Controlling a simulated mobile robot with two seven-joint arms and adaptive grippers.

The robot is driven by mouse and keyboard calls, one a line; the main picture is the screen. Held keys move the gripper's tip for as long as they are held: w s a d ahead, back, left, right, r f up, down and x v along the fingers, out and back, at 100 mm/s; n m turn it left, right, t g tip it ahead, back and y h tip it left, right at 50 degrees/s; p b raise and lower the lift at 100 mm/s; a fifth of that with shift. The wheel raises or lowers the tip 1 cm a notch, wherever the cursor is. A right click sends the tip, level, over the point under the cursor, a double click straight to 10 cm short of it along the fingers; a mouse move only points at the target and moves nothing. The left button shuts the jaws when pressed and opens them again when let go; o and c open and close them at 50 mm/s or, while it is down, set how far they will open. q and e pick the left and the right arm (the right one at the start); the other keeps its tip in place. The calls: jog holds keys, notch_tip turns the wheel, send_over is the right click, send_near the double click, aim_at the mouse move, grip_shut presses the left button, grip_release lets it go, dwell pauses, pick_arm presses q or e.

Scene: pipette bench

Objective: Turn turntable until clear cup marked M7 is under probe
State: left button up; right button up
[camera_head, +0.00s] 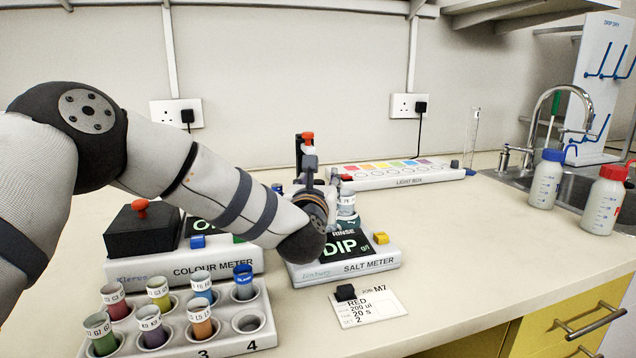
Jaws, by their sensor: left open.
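My left arm reaches across the bench, and its wrist hides much of the area behind the salt meter (345,268). My left gripper (333,186) is small and partly hidden there, open, close to a cup. That clear cup (347,203) has a white label too small to read and stands just behind the meter's screen, which reads RINSE and DIP. An upright grey and black post with a red top (308,137), perhaps the probe holder, rises behind the wrist. The turntable is not clearly visible. I cannot tell which cup is under the probe. My right gripper is not in view.
A colour meter (225,268) and a rack of labelled tubes (262,341) stand at the left front. A card reading M7 (378,306) lies in front of the salt meter. A light box (400,181) is behind. Bottles (546,180) and a sink are right. The right-middle bench is clear.

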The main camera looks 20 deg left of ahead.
pick_arm(q)
grip_shut()
jog(key=shift+a+f+m+h+b, duration=0.1)
jog(key=shift+f+m+h+b, duration=0.1)
jog(key=shift+m+h, duration=0.4)
jog(key=shift+a+f+m+h+b, duration=0.15)
jog(key=shift+m+h, duration=0.15)
jog(key=shift+h, duration=0.5)
jog(key=shift+d+m+h, duration=0.1)
jog(key=shift+m+h, duration=0.2)
jog(key=shift+h, duration=0.2)
jog(key=shift+d+r+m+h, duration=0.1)
jog(key=shift+r+m+h, duration=0.2)
jog(key=shift+h, duration=0.1)
grip_release()
